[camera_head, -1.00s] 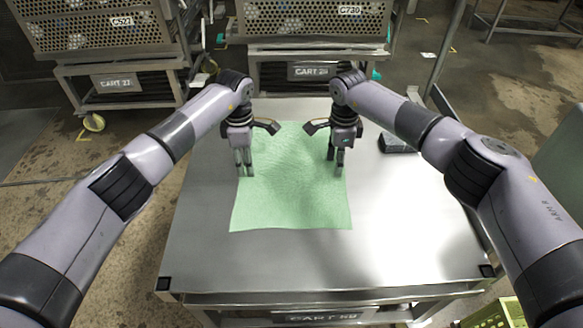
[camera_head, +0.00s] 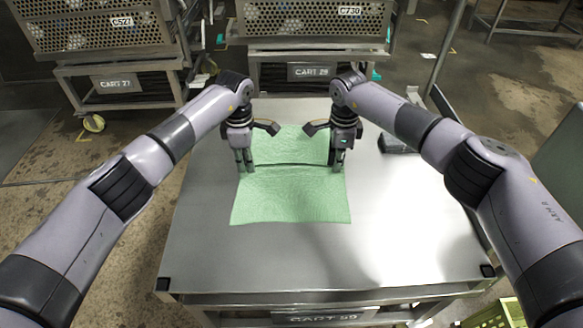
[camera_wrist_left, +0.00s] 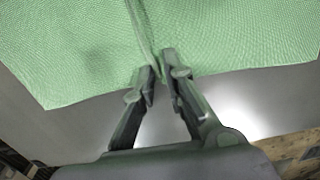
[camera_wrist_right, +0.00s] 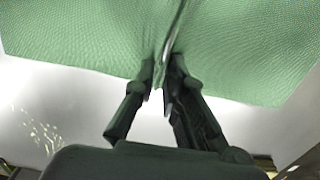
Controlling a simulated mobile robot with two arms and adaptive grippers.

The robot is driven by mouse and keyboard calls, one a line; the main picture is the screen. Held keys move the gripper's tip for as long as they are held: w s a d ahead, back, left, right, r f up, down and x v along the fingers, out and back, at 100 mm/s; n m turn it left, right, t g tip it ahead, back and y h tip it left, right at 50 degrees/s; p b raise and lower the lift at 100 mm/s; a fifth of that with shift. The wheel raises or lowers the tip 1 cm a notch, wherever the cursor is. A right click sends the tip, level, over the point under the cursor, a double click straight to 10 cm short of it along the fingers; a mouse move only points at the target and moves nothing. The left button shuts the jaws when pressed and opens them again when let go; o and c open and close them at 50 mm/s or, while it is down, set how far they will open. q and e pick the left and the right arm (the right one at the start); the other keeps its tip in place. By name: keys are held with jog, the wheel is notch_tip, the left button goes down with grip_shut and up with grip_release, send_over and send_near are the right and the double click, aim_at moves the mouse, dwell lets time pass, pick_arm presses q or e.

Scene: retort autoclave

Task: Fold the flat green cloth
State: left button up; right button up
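The green cloth (camera_head: 291,200) lies on the metal cart top, with a raised crease running across it between my two grippers. My left gripper (camera_head: 245,168) points down at the cloth's left edge. In the left wrist view its fingers (camera_wrist_left: 159,72) are closed on a ridge of the cloth (camera_wrist_left: 80,50). My right gripper (camera_head: 339,168) points down at the right edge. In the right wrist view its fingers (camera_wrist_right: 161,75) are closed on the other end of the ridge in the cloth (camera_wrist_right: 80,35). The cloth spreads out on both sides of the crease.
The metal cart top (camera_head: 300,265) is bare around the cloth, most of all in front and to the right. A dark object (camera_head: 398,143) lies near its back right. Carts with perforated baskets (camera_head: 313,22) stand behind. A green crate (camera_head: 495,315) shows at the lower right.

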pick_arm(q)
jog(key=shift+s+f, duration=0.1)
jog(key=shift+f, duration=0.05)
grip_shut()
pick_arm(e)
jog(key=shift+f, duration=0.15)
grip_shut()
dwell(0.3)
